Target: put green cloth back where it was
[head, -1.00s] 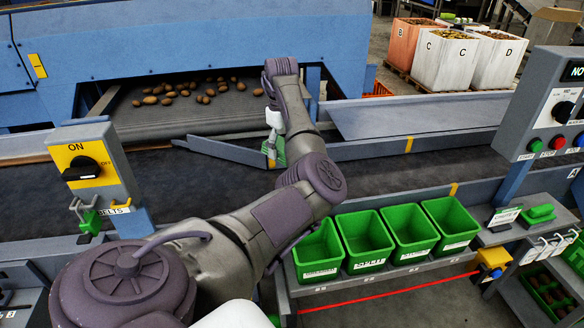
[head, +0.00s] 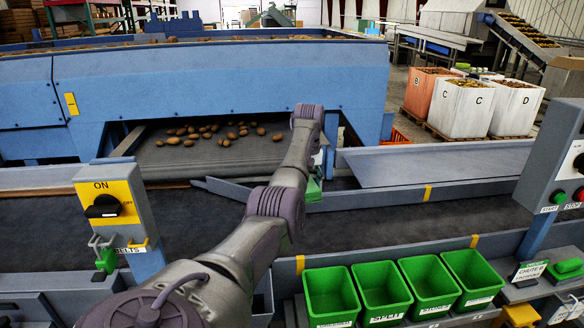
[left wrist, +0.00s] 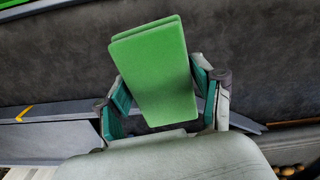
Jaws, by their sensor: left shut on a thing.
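The green cloth (left wrist: 155,75) is a flat, folded, bright green pad. In the left wrist view it sits between the two teal-lined fingers of my left gripper (left wrist: 163,100), which is shut on it. In the head view my left arm reaches out over the dark belt, and its gripper (head: 314,185) is mostly hidden behind my own wrist. Only a small patch of green shows there, near the angled blue-grey guide. The cloth is held above the belt. My right gripper is not in view.
Potatoes (head: 215,133) lie on the feed belt beyond. Several green bins (head: 433,285) stand along the front edge. An ON switch box (head: 108,208) stands at left, with a green item on a hook below. A green item (head: 565,268) lies on the right ledge by a control box (head: 560,165).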

